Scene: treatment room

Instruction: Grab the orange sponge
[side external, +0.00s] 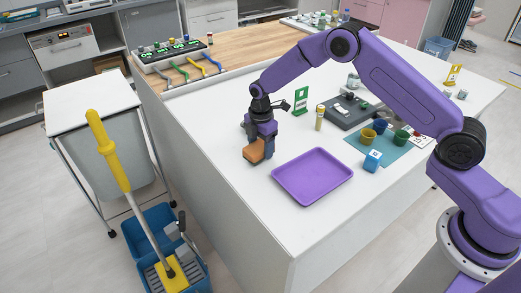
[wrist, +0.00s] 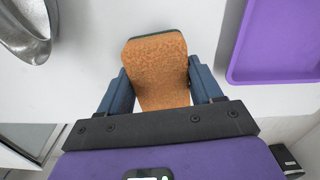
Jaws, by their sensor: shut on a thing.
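The orange sponge (side external: 254,151) is at my gripper (side external: 258,146), over the left part of the white table. In the wrist view the sponge (wrist: 158,68) has an orange face and a dark green edge at its far end. The two blue fingers of my gripper (wrist: 160,88) press on its two sides, so the gripper is shut on it. The sponge's near end is hidden behind the gripper body. I cannot tell whether the sponge touches the table.
A purple tray (side external: 312,177) lies right of the sponge; its corner also shows in the wrist view (wrist: 238,74). A blue cube (side external: 372,161) and several cups stand farther right. A metal dish (wrist: 28,25) is at the wrist view's upper left. The table's front-left edge is close.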

